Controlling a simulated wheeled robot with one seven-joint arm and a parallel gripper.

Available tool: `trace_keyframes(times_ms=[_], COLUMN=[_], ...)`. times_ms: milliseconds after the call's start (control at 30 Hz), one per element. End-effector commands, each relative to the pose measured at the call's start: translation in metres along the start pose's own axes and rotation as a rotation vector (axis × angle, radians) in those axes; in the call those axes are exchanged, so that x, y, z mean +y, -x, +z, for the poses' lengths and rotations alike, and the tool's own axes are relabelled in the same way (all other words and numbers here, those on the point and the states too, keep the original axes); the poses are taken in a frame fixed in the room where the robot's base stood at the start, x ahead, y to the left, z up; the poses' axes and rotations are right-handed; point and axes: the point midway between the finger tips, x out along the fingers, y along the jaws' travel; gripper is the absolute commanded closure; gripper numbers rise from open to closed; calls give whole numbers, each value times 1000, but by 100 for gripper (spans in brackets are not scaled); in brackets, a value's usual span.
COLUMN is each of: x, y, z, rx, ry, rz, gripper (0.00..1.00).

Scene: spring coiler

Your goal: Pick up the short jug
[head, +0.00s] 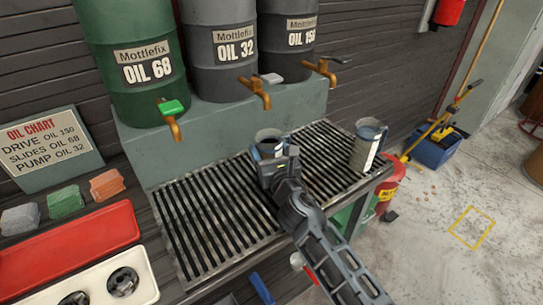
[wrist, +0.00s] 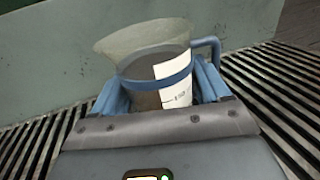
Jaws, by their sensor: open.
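The short jug (head: 267,136) stands upright on the slatted drip grate. In the wrist view the jug (wrist: 155,55) is clear-walled, with a flared rim, a blue band, a white label and a blue handle on its right. My gripper (head: 272,153) is at the jug's near side and hides its lower part in the head view. In the wrist view my open gripper (wrist: 160,88) has one blue finger on each side of the jug. I cannot tell whether either finger touches it. A taller jug (head: 364,152) stands at the grate's right end.
Three oil drums with taps stand on a ledge behind the grate (head: 205,225): OIL 68 (head: 130,60), OIL 32 (head: 220,45) and OIL 150 (head: 288,38). A red tray (head: 65,250) and coloured blocks lie at left. Open floor (head: 440,230) is at right.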

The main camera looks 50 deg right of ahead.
Motion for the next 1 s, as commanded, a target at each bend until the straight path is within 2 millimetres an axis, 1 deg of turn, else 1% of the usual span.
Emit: trace_keyframes(times_ms=[67, 100, 600, 833, 1000], x=[0, 0, 0, 0, 0], y=[0, 0, 0, 1, 1], z=[0, 0, 0, 2, 13], rx=[0, 0, 0, 0, 0], ry=[0, 0, 0, 0, -1], rz=[0, 0, 0, 0, 0], gripper=[24, 26, 74, 74, 74])
